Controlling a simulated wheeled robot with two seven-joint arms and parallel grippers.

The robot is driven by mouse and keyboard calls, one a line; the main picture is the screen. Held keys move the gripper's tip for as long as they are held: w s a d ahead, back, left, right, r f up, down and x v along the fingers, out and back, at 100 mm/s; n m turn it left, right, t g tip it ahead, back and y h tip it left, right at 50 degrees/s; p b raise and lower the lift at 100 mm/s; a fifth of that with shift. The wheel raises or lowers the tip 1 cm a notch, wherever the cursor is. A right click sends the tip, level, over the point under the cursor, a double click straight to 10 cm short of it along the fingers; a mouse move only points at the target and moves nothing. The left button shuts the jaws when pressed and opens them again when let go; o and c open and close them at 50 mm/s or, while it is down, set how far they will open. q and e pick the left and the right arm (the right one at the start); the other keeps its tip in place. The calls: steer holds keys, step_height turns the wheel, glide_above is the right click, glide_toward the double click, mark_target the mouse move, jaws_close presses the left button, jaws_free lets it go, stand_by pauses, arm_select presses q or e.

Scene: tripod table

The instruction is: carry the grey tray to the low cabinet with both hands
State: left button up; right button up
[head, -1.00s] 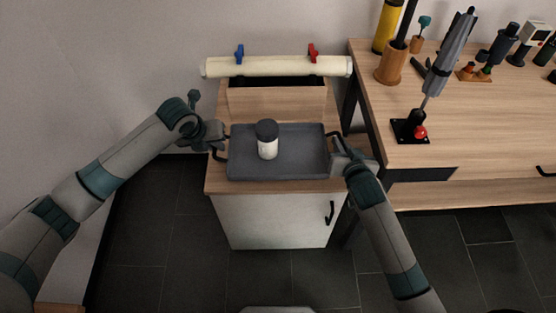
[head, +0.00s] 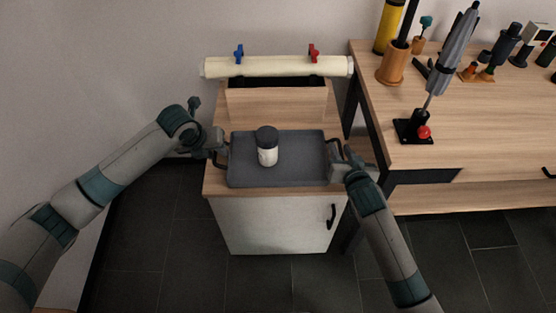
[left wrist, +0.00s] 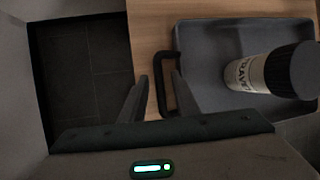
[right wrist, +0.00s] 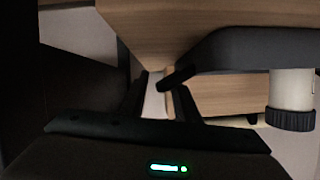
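The grey tray (head: 300,173) lies level over the wooden top of the low white cabinet (head: 268,225) and looks to rest on it. A white bottle with a dark cap (head: 267,147) stands upright in the tray. My left gripper (head: 222,148) is at the tray's left handle. In the left wrist view its fingers (left wrist: 159,92) stand apart, with the black handle (left wrist: 164,85) between them. My right gripper (head: 335,157) is at the right handle. In the right wrist view its fingers (right wrist: 160,92) are apart, with the handle end (right wrist: 175,79) between them.
A wooden box (head: 277,103) and a cream roll with blue and red clamps (head: 277,67) stand behind the tray. A workbench with tools (head: 470,130) is close on the right. Dark tiled floor (head: 290,283) lies clear in front.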

arm_select(q)
steer(key=v, duration=1.2)
arm_select(e)
steer(key=shift+s, duration=0.15)
steer(key=v, duration=1.1)
steer(key=shift+s+r, duration=0.2)
steer(key=shift+s, duration=0.15)
arm_select(q)
steer(key=shift+a, duration=0.15)
